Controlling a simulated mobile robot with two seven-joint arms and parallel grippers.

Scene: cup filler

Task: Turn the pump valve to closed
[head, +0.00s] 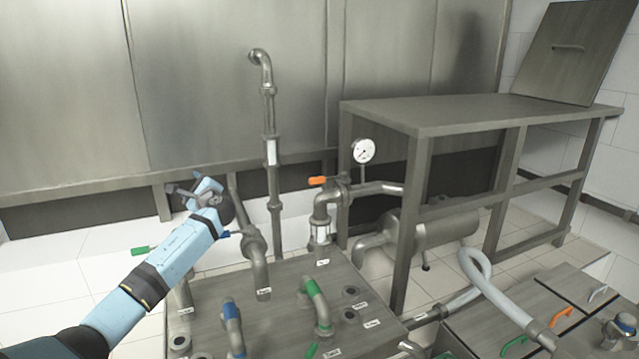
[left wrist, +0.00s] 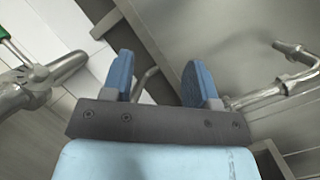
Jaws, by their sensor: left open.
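Several valves with coloured handles show in the head view. A blue handle (head: 223,235) and a green handle (head: 140,251) show beside my left forearm. The labels are too small to read, so I cannot tell which one is the pump valve. My left gripper (head: 196,189) is raised left of the orange handle, apart from it. The left wrist view shows its two blue fingers (left wrist: 161,82) spread with nothing held between them. My right gripper is out of view.
A tall vertical pipe (head: 273,180) stands just right of my left gripper. The gauge (head: 363,151) is near the steel table (head: 470,112). Blue and green pipe handles stand on the low cabinet (head: 275,300). A grey hose (head: 490,285) runs at the right.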

